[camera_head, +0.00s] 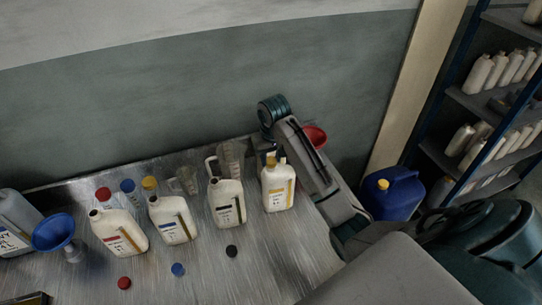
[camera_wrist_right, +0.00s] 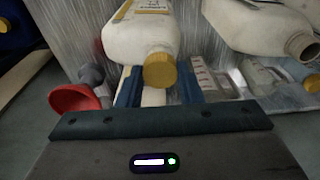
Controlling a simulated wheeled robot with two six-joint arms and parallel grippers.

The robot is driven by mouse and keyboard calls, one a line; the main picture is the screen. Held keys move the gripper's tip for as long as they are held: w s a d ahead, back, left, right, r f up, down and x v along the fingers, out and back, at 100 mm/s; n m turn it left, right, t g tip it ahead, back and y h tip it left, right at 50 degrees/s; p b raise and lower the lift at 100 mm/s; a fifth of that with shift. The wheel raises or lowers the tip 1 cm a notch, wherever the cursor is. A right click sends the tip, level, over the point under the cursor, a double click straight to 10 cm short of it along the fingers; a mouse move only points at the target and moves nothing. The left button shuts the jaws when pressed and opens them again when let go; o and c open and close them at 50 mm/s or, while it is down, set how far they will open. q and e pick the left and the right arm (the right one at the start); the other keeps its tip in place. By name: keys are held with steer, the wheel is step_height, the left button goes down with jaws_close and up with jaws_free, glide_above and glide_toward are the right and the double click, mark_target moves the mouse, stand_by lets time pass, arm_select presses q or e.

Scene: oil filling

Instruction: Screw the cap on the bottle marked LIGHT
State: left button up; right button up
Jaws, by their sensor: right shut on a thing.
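A cream bottle with a yellow-marked label (camera_head: 278,189) stands upright at the right end of the row; it also shows in the right wrist view (camera_wrist_right: 138,36). The word on its label is too small to read. A yellow cap (camera_wrist_right: 160,72) sits at the bottle's mouth, between my right gripper's blue fingers (camera_wrist_right: 160,88). In the head view, my right gripper (camera_head: 271,149) comes down over the bottle's top from behind and is shut on the cap. I cannot tell how tightly the cap sits on the neck. My left gripper is not in view.
A cream bottle with a black-marked label (camera_head: 227,205) stands close left, and its open mouth shows in the wrist view. More bottles, a blue funnel (camera_head: 53,232) and clear jugs fill the left. A red funnel (camera_head: 315,136) is behind my arm. Loose caps lie in front, including a black one (camera_head: 231,251).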

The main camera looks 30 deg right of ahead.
steer(key=shift+f, duration=0.6)
stand_by(0.4)
steer(key=o, duration=1)
